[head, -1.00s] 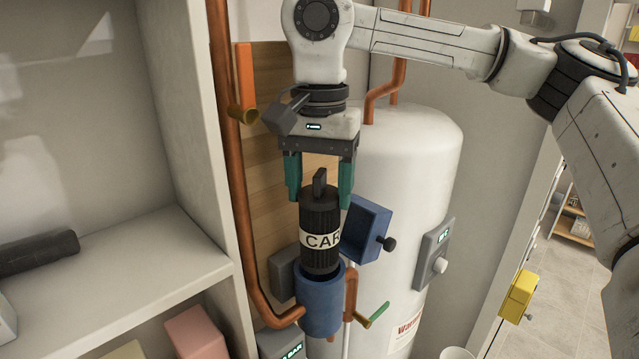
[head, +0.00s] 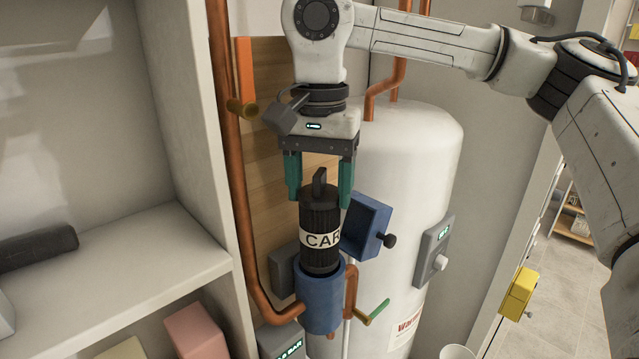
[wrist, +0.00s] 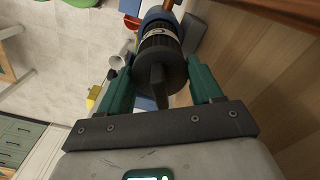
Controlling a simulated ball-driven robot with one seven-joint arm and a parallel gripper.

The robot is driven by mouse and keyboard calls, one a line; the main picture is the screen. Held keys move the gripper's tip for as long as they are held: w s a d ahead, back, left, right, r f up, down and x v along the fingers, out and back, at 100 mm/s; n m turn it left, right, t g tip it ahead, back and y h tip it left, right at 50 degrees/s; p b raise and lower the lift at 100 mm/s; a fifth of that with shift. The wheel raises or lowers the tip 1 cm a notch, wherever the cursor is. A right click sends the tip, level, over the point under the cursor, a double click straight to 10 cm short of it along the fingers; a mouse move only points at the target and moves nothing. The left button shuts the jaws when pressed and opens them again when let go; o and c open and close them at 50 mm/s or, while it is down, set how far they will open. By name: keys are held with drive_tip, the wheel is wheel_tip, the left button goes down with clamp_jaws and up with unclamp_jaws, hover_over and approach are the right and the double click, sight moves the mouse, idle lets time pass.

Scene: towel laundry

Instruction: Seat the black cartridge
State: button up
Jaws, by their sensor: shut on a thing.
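The black cartridge (head: 320,222), a ribbed cylinder with a white "CAR" label and a top handle, stands upright with its lower end in the blue cylindrical housing (head: 321,302). Most of its body shows above the rim; how deep the hidden end sits I cannot tell. My gripper (head: 320,195), with green fingers, is above it and shut on its top, one finger on each side. In the wrist view the cartridge (wrist: 158,45) lies between the fingers (wrist: 160,75), with the blue housing (wrist: 158,16) beyond its far end.
A blue box with a black knob (head: 367,228) stands right behind the cartridge. Copper pipes (head: 235,180) run on the left, beside a pale shelf unit (head: 120,258). A white tank (head: 410,170) stands behind at right. A green-handled valve (head: 375,312) is beside the housing.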

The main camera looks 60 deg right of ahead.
sight(320, 249)
drive_tip(key=shift+f, duration=0.2)
drive_tip(key=shift+f+b, duration=4.25)
drive_tip(key=shift+f, duration=1.25)
drive_tip(key=o, duration=1.6)
drive_tip(key=shift+c, duration=0.2)
drive_tip(key=shift+r, duration=0.1)
